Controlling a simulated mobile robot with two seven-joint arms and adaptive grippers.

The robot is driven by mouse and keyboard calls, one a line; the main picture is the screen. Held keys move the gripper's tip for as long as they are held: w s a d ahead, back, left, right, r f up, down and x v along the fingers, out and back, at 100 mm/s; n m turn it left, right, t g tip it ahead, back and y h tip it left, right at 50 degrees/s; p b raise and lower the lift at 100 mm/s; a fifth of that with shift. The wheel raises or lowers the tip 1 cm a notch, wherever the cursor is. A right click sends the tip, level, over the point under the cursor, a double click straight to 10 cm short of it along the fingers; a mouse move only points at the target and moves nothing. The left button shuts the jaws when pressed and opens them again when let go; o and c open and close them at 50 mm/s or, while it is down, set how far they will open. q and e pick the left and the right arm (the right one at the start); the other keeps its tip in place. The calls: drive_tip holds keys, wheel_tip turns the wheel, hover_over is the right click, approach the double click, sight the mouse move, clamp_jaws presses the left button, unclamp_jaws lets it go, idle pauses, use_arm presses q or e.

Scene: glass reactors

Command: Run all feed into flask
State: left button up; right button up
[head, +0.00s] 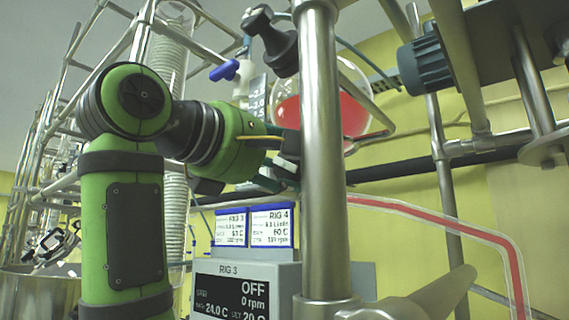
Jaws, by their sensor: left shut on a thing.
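A round glass flask (353,112) with red liquid in its lower half stands behind the steel post. A graduated glass vessel (257,98) shows in part to its left, with a blue stopcock handle (225,70) on a white body beside it. My left gripper (288,165) reaches in from the left, below the flask's left side. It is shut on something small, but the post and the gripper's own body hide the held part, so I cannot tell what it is. My right gripper is not in view.
A thick steel post (323,180) stands close in front. A control box (245,285) reads RIG 3, OFF, 0 rpm; two blue-topped label cards (270,227) stand above it. A clear tube with red liquid (440,222) runs right. A motor (426,66) hangs upper right.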

use_arm(q)
drive_tip(key=o, duration=1.2)
drive_tip(key=shift+c, duration=0.2)
drive_tip(key=v, duration=1.2)
